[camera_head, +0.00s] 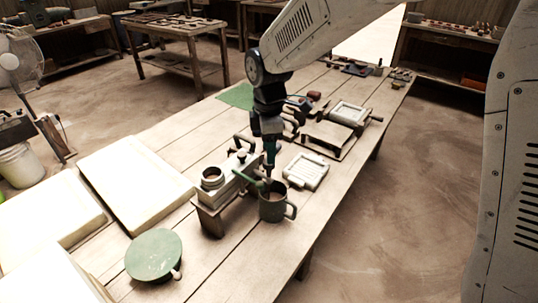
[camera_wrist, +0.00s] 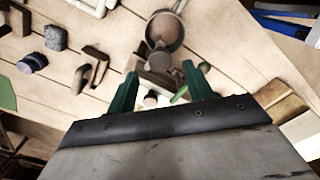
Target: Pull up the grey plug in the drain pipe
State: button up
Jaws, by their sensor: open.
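My gripper (camera_head: 268,170) points down over the front end of a pale box-shaped device (camera_head: 228,172), just above a grey-green mug (camera_head: 272,207). In the wrist view its two green fingers (camera_wrist: 160,74) stand apart with nothing clearly held. A grey rounded piece (camera_wrist: 160,60) shows near and beyond the fingertips, by the mug; it may be the plug in the drain pipe, but I cannot tell. A pale knob (camera_wrist: 151,100) appears between the fingers, with a green lever (camera_wrist: 181,95) beside it. The gripper partly hides the pipe end in the head view.
A round green-topped piece (camera_head: 154,255) and large pale slabs (camera_head: 132,180) lie on the left of the table. A small white tray (camera_head: 306,170) lies right of the gripper. Frames and tools fill the far end. Bare planks show at the front right.

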notch_tip(320, 180, up, 4)
jog(key=shift+r, duration=0.1)
dwell(0.4)
jog(key=shift+s+d+f+m, duration=0.1)
jog(key=shift+s+f+m, duration=0.15)
jog(key=shift+m, duration=0.55)
jog(key=s+d+r+m, duration=0.4)
jog(key=s+d+m, duration=0.5)
jog(key=s+d, duration=0.3)
jog(key=s+d+r+m+t, duration=0.1)
jog(key=s+d+r+m, duration=0.3)
jog(key=s+d+m, duration=0.4)
jog(key=s+d, duration=0.4)
jog(key=s, duration=0.4)
jog(key=shift+d+m, duration=0.3)
jog(key=shift+m, duration=0.1)
